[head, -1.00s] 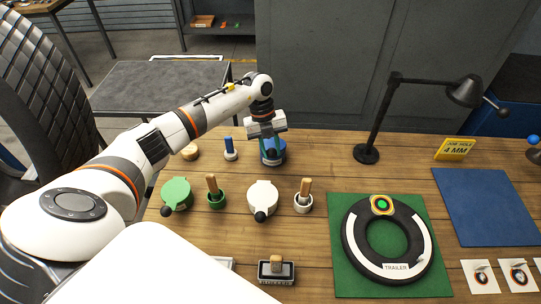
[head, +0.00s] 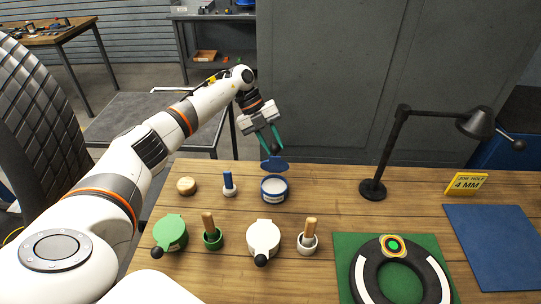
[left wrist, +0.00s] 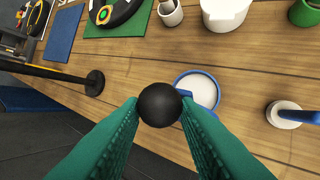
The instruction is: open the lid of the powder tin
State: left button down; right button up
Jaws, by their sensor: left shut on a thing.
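The powder tin (head: 274,190) is a round blue-rimmed tin with a pale label, standing on the wooden bench. Its top is open and white powder shows inside. Its blue lid (head: 275,164) is tilted up at the tin's far side. My left gripper (head: 271,147) is above and behind the tin, with its green fingers shut on the lid's black knob (left wrist: 160,104). The tin (left wrist: 198,92) also shows in the left wrist view, just beyond the knob. The lid itself is mostly hidden there. My right gripper is not in view.
A green lidded tin (head: 171,232) and a white lidded tin (head: 263,238) stand nearer. A blue-handled tool (head: 229,184) and wooden knob (head: 186,186) are left of the tin. A black lamp (head: 373,189) stands to its right. A tyre (head: 362,285) lies on a green mat.

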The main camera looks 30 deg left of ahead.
pick_arm(q)
jog(key=w+a+f+n+t+h+b, duration=0.1)
jog(key=w+a+f+b, duration=0.2)
jog(key=w+b, duration=0.3)
jog(key=shift+h, duration=0.3)
jog(key=c, duration=1.5)
grip_release()
jog(key=shift+w+r, duration=0.2)
jog(key=shift+w, duration=0.15)
jog(key=o, duration=0.4)
jog(key=shift+s+r, duration=0.15)
jog(key=b+v, duration=0.1)
jog(key=v, duration=0.6)
jog(key=shift+a+r+b, duration=0.2)
jog(key=shift+r+b, duration=0.05)
jog(key=shift+b, duration=0.15)
jog(key=shift+s, duration=0.1)
